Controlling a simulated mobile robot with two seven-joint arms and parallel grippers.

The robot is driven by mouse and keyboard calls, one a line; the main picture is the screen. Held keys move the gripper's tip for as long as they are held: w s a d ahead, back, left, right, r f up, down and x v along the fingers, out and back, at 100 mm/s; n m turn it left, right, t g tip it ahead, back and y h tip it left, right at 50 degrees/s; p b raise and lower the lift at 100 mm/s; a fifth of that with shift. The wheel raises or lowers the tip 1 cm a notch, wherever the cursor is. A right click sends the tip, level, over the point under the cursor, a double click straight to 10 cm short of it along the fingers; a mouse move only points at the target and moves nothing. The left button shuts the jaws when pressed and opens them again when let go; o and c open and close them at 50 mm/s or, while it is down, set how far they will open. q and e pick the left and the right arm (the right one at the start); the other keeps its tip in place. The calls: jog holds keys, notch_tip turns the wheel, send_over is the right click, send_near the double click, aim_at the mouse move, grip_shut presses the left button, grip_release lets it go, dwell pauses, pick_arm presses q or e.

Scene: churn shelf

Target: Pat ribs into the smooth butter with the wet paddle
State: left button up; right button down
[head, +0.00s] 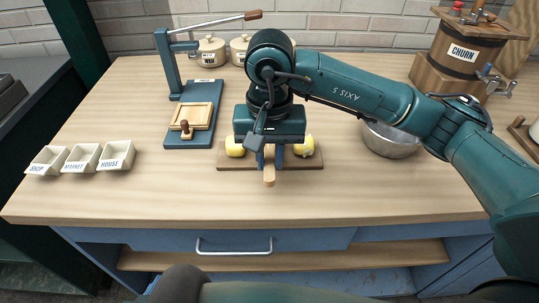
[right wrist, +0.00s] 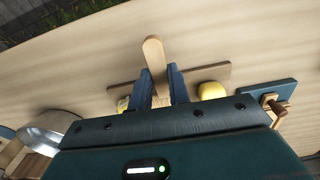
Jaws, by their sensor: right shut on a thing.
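My right gripper (head: 270,158) points down over the middle of a dark wooden board (head: 228,164) near the front of the worktop. It is shut on the pale wooden paddle (head: 269,177), whose rounded end sticks out toward the table's front edge. In the right wrist view the paddle (right wrist: 154,58) shows between the two blue fingers. One yellow butter lump (head: 234,149) sits on the board left of the gripper, another (head: 304,148) right of it. The paddle's other end and the board's middle are hidden, so contact with butter cannot be told. My left gripper is out of view.
A metal bowl (head: 388,142) stands right of the board, partly behind my arm. A blue lever press (head: 189,138) stands at left. Labelled trays SHOP (head: 47,162), MARKET (head: 82,160) and HOUSE (head: 116,158) sit at far left. The churn (head: 463,58) is back right. The front strip is clear.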

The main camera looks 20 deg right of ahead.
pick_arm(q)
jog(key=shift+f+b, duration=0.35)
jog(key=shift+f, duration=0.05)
pick_arm(e)
jog(key=shift+s+f, duration=0.1)
jog(key=shift+f, duration=0.05)
dwell(1.0)
